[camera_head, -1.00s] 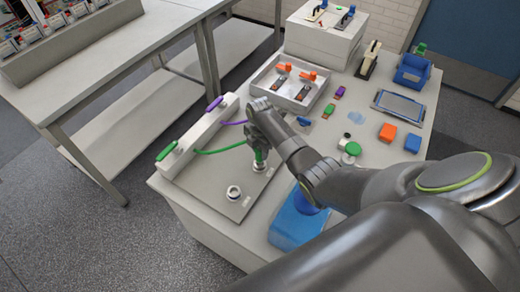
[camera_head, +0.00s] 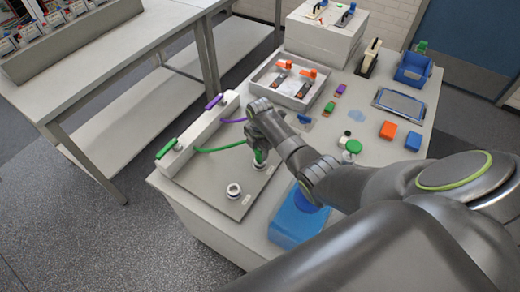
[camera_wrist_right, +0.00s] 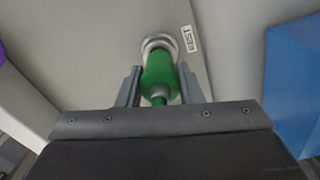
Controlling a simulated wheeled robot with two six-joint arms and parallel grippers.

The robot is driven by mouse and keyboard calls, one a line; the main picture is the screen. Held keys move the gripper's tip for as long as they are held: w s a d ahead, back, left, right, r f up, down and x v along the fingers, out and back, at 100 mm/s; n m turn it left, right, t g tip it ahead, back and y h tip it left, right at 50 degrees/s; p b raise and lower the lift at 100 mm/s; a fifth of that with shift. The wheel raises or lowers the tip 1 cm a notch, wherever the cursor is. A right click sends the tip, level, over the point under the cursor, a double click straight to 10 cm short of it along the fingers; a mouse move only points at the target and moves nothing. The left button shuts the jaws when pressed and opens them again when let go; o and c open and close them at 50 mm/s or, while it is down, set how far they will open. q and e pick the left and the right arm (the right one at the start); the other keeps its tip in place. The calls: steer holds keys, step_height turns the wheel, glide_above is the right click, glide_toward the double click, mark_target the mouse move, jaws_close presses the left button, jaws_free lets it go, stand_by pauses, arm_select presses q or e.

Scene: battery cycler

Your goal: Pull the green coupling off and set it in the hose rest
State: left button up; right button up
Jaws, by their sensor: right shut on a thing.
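The green coupling (camera_head: 259,157) is between the fingers of my right gripper (camera_head: 259,148), which is shut on it. In the right wrist view the coupling (camera_wrist_right: 160,75) points at a metal ring (camera_wrist_right: 159,42) beside a label reading REST (camera_wrist_right: 189,39). Its tip overlaps the ring there; I cannot tell whether it is seated or just above. A green hose (camera_head: 220,147) runs left from it towards the white rail. A second metal ring (camera_head: 234,190) nearer the front is empty. My left gripper is not in view.
A white rail (camera_head: 205,130) with green and purple handles stands on the panel's left. A blue container (camera_head: 297,220) is right of the panel. A tray with orange-handled clamps (camera_head: 262,80) lies behind. Orange (camera_head: 388,130) and blue blocks (camera_head: 413,141) lie to the right.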

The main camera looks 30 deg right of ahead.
steer(key=shift+f+b, duration=0.45)
steer(key=shift+f, duration=0.25)
stand_by(0.3)
steer(key=o, duration=1.7)
steer(key=shift+r, duration=0.1)
step_height(320, 180, up, 17)
steer(key=shift+r, duration=0.15)
